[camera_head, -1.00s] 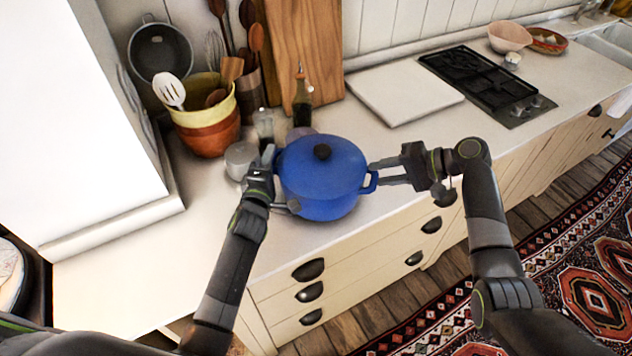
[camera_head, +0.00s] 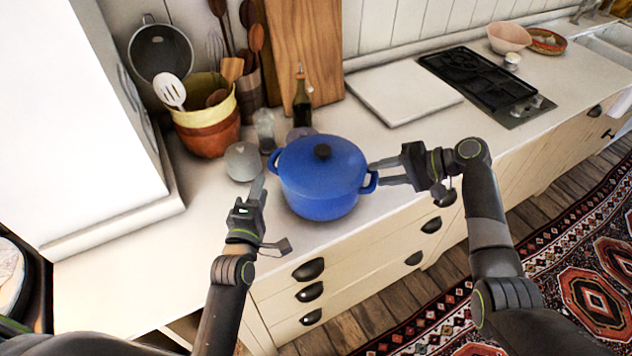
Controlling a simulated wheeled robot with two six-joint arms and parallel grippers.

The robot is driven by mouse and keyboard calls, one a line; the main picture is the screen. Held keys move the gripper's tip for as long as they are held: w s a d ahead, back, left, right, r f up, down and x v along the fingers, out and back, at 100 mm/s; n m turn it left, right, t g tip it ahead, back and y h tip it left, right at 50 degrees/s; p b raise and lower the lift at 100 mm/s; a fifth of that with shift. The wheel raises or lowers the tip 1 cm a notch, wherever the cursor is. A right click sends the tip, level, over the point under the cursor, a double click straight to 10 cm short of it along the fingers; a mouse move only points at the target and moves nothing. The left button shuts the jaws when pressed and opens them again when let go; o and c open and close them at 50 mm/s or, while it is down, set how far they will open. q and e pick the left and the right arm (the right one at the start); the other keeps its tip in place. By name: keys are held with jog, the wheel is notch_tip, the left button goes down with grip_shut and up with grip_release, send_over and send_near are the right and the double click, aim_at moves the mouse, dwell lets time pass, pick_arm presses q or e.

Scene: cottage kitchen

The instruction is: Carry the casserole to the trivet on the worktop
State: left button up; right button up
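The blue casserole (camera_head: 322,180), with its lid and black knob on, stands upright on the worktop (camera_head: 225,225) near the front edge. My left gripper (camera_head: 272,212) is open, left of the casserole and clear of its left handle (camera_head: 274,161). Its fingers are spread wide and empty. My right gripper (camera_head: 376,173) is at the casserole's right handle (camera_head: 370,184). Its two fingers are apart, with their tips close to the handle; I cannot tell whether they touch it. I cannot make out a trivet; the surface under the casserole is hidden.
Behind the casserole stand a grey round pot (camera_head: 242,162), a glass jar (camera_head: 264,130), a dark bottle (camera_head: 302,104) and a utensil bowl (camera_head: 207,130). A white board (camera_head: 403,92) and a black hob (camera_head: 485,80) lie to the right. The worktop at front left is bare.

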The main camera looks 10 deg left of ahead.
jog(key=shift+d+r, duration=0.1)
jog(key=shift+d, duration=0.05)
pick_arm(q)
jog(key=shift+s, duration=1)
pick_arm(e)
jog(key=v, duration=1.1)
jog(key=shift+d+r, duration=0.2)
jog(key=shift+d, duration=0.1)
jog(key=shift+s, duration=0.1)
